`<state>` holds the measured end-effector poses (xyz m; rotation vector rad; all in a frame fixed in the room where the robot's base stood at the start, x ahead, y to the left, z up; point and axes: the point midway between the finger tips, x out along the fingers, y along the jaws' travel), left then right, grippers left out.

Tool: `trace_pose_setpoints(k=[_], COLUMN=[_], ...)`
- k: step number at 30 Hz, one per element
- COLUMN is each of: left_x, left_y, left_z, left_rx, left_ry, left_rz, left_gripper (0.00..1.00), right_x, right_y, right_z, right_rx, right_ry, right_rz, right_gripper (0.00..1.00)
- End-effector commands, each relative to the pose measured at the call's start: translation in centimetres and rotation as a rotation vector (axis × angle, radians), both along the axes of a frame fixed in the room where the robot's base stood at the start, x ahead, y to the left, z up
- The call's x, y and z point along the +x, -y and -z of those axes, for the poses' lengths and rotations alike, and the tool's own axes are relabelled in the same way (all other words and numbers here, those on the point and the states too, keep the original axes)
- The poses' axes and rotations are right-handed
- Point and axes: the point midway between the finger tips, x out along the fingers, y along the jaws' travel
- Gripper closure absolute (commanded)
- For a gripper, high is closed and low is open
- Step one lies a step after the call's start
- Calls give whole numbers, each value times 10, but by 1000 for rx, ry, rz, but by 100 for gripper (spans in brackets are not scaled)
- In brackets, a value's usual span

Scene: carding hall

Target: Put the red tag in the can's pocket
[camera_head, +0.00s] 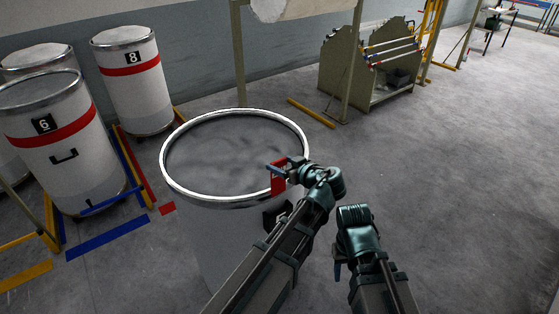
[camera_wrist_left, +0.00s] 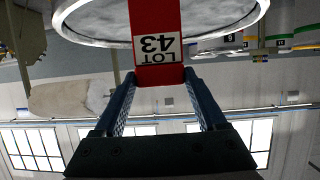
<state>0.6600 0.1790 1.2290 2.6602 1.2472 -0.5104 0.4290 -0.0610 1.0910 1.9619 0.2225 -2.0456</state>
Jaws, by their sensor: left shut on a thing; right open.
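The red tag (camera_head: 278,185) is held in my left gripper (camera_head: 283,167) at the near right rim of the large white can (camera_head: 213,199). In the left wrist view the tag (camera_wrist_left: 157,14) stands out between the two fingers (camera_wrist_left: 160,88); its white label reads LOT 43, upside down. The can's rim shows behind the tag there. A dark fitting (camera_head: 272,216) on the can's near side is partly hidden by my left arm; I cannot tell whether it is the pocket. My right gripper (camera_head: 339,260) is low, right of the can, apart from it and empty.
Cans marked 6 (camera_head: 60,180) and 8 (camera_head: 133,90) stand at the left, among blue, red and yellow floor markings. A beige machine frame (camera_head: 338,75) stands behind the can. The grey floor (camera_head: 470,140) at the right is clear.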

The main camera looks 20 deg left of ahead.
Motion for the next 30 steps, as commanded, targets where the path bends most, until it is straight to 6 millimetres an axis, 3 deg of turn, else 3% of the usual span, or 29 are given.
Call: trace_pose_setpoints(k=[30], left_x=[0], left_y=[0], left_z=[69], left_rx=[0], left_ry=[0], left_rz=[0], left_gripper=[100], right_x=[0], right_y=[0], right_z=[69], right_rx=[-2], right_ry=[-1], right_rz=[-12], right_gripper=[50])
